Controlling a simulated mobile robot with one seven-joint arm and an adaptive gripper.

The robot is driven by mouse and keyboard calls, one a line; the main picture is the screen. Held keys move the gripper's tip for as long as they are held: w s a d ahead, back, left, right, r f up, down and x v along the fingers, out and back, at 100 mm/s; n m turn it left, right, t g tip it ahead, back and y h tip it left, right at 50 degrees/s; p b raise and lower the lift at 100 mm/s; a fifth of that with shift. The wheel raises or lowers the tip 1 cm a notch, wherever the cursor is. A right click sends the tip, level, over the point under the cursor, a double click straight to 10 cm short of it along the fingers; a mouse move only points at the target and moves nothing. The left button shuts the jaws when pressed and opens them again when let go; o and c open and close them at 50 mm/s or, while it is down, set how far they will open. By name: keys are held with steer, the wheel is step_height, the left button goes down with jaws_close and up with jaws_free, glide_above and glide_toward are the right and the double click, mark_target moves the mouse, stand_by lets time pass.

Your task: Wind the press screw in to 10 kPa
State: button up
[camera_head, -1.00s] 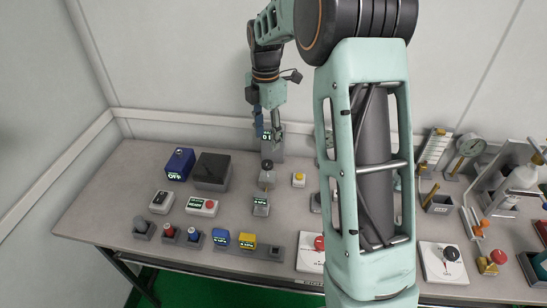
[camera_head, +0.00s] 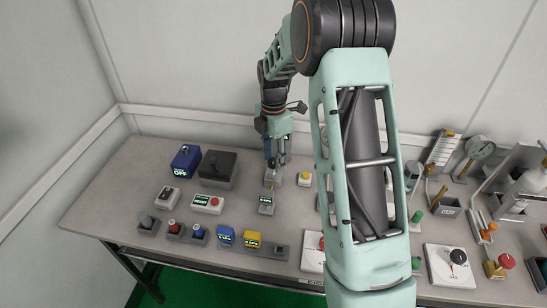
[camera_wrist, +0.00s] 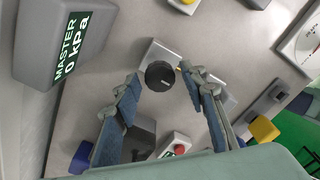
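A round black knob with a pale mark (camera_wrist: 160,76), which looks like the press screw, sits on a light grey base in the wrist view. My gripper (camera_wrist: 163,84) is open, with one blue-padded finger on each side of the knob and visible gaps; I cannot tell their height over it. In the head view my gripper (camera_head: 274,160) points down at the knob's place and mostly hides it. The master display (camera_wrist: 70,48) reads "MASTER 0 kPa" in the wrist view; in the head view my gripper largely covers it.
A yellow button box (camera_head: 304,178) stands close to the right of my gripper. A small display box (camera_head: 266,205) is in front. A dark box (camera_head: 216,168) and a blue "OFF" box (camera_head: 185,160) stand to the left. My forearm hides the bench centre-right.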

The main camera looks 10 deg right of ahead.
steer(key=c, duration=0.9)
steer(key=shift+m, duration=0.3)
